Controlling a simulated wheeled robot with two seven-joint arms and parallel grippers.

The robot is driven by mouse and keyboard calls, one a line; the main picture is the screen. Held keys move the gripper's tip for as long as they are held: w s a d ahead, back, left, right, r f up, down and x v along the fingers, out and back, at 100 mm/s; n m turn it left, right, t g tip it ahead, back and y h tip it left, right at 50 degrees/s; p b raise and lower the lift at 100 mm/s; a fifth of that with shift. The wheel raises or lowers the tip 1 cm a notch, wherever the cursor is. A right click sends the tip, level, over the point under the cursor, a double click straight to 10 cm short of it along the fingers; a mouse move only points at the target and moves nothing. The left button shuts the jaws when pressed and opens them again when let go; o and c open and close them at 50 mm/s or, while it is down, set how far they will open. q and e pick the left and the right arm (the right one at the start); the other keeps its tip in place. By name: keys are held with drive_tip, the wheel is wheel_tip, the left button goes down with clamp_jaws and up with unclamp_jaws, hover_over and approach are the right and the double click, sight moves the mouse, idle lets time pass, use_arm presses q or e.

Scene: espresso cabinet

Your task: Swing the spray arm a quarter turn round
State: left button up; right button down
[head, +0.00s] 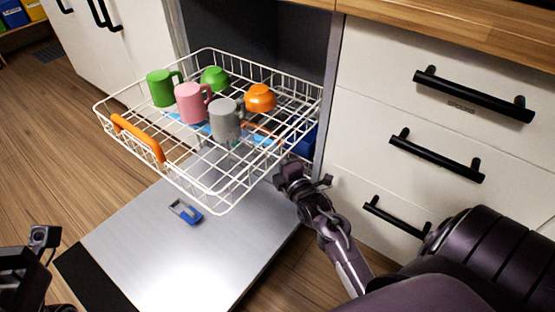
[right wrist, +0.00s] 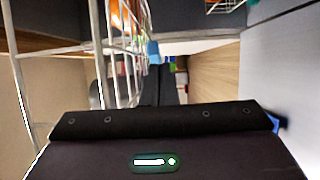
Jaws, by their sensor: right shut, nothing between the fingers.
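The spray arm seems to be the light blue bar (head: 262,138) showing through the wires under the pulled-out white rack (head: 215,188). The rack and the mugs cover most of it, so its exact angle is hard to read. A small light blue piece (right wrist: 153,50) beside the wires in the right wrist view may be its end. My right gripper (head: 303,178) is shut and empty, beside the rack's right front corner and low against its side. My left gripper (head: 42,238) is at the lower left edge, far from the rack; its jaws are unclear.
A green mug (head: 161,88), pink mug (head: 191,103), grey mug (head: 226,119), green bowl (head: 214,78) and orange bowl (head: 260,98) stand in the rack. Drawers with black handles (head: 436,155) stand close on the right.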

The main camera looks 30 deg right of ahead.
drive_tip(key=shift+w+d, duration=0.2)
drive_tip(key=shift+d, duration=0.05)
drive_tip(key=shift+w+d+n+y, duration=0.35)
drive_tip(key=shift+d+y, duration=0.2)
drive_tip(key=shift+d, duration=0.1)
drive_tip(key=shift+w+d+n+y, duration=0.35)
drive_tip(key=shift+d+y, duration=0.2)
drive_tip(key=shift+d, duration=0.1)
